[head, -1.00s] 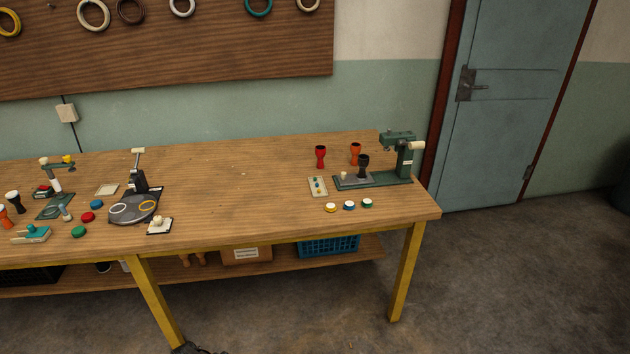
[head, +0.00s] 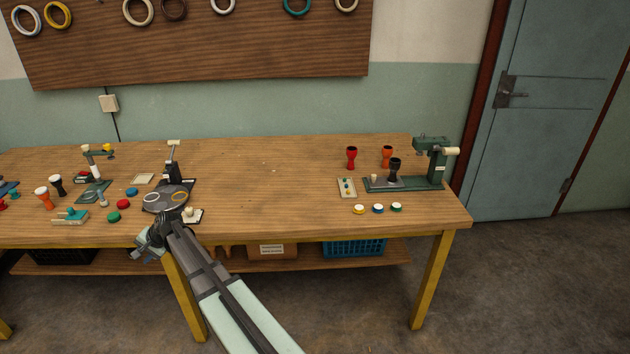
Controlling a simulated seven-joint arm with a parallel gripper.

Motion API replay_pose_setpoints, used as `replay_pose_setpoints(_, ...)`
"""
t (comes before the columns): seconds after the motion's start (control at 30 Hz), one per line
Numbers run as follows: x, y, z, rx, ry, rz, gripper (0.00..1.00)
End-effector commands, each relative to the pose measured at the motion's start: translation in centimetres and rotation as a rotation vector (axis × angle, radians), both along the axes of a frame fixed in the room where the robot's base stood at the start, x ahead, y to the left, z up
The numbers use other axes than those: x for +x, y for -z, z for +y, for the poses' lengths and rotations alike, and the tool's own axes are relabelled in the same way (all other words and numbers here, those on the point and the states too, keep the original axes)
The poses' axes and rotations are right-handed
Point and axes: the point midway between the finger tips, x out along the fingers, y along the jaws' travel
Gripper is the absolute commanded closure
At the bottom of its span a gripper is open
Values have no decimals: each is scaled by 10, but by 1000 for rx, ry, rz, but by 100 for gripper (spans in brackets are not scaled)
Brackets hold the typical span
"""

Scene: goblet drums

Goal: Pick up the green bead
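My gripper (head: 140,253) is at the front edge of the bench, left of centre, far to the left of the tray. It is small and dark in the view, and I cannot tell whether its fingers are open or shut. I see nothing held in it.
A green press (head: 430,165) holds a black goblet drum (head: 394,168). Red (head: 351,156) and orange (head: 387,155) drums stand behind. Several round lids line the front right. A dark round fixture (head: 163,201) stands near my gripper. The bench middle is clear.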

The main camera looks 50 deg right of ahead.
Motion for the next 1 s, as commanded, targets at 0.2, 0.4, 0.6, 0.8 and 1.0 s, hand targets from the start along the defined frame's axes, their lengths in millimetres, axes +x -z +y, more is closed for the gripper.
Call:
replay_pose_setpoints(0.2, 55, -96, -35, 72, 92, -116, 71)
replay_pose_setpoints(0.4, 77, -165, -122, 21, 127, -204, 71)
replay_pose_setpoints(0.6, 59, -174, -233, -156, 85, -213, 71)
replay_pose_setpoints(0.8, 19, -170, -349, -346, 15, -174, 71)
replay_pose_setpoints(1.0, -37, -168, -460, -512, -67, -110, 71)
